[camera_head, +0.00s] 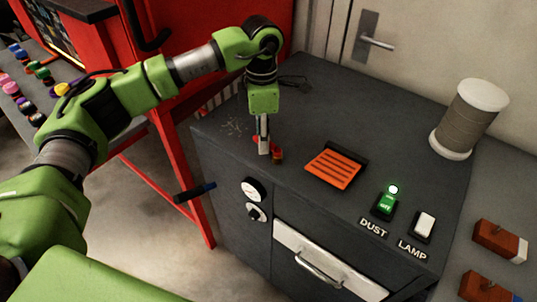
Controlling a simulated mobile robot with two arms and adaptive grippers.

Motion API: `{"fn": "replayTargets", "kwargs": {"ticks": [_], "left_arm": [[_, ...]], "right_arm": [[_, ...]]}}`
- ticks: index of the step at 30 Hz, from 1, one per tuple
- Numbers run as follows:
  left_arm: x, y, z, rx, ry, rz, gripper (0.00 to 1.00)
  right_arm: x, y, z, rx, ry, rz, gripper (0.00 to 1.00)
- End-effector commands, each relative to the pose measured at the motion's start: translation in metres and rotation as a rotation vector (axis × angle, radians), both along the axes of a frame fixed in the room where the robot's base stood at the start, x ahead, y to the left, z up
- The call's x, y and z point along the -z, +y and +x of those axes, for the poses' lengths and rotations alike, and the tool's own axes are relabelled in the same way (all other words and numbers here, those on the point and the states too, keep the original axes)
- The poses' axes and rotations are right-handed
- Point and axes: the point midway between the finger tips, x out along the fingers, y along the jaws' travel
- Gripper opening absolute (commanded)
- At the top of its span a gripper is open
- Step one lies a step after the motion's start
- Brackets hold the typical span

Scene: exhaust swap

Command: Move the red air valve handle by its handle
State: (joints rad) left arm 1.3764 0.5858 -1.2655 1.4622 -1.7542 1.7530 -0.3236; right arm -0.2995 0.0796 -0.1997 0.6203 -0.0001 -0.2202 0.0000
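A small red part, seemingly the red air valve handle (277,155), shows at the front left of the dark cabinet top. A bit of red also shows on the other side of my fingers. My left gripper (264,147) points straight down at it, with its pale fingers right beside or around the red part. The fingers overlap in this view, so I cannot tell whether they are open or closed on it. They hide much of the handle. My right gripper is not in view.
The dark cabinet top (310,105) carries an orange slotted grille (333,168), a green lit switch (384,204), a white lamp switch (423,225) and a large spool (466,120). Gauges (253,189) and a drawer handle (318,268) are on the front. A red frame stands left.

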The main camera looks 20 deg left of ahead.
Motion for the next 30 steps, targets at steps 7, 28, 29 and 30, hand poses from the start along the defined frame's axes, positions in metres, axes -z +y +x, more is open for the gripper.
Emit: {"fn": "replayTargets", "kwargs": {"ticks": [7,28,29,30], "left_arm": [[-0.002,-0.006,0.002,0.005,-0.01,-0.014,0.32],[-0.059,-0.002,0.002,0.0,-0.01,-0.008,0.32],[-0.061,-0.002,0.003,0.0,-0.01,-0.007,0.32],[-0.065,-0.002,0.002,-0.001,-0.01,-0.007,0.32]], "right_arm": [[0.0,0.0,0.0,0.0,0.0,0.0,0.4],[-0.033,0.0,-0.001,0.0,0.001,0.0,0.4],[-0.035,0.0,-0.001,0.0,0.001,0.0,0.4],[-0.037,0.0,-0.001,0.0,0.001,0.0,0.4]]}}
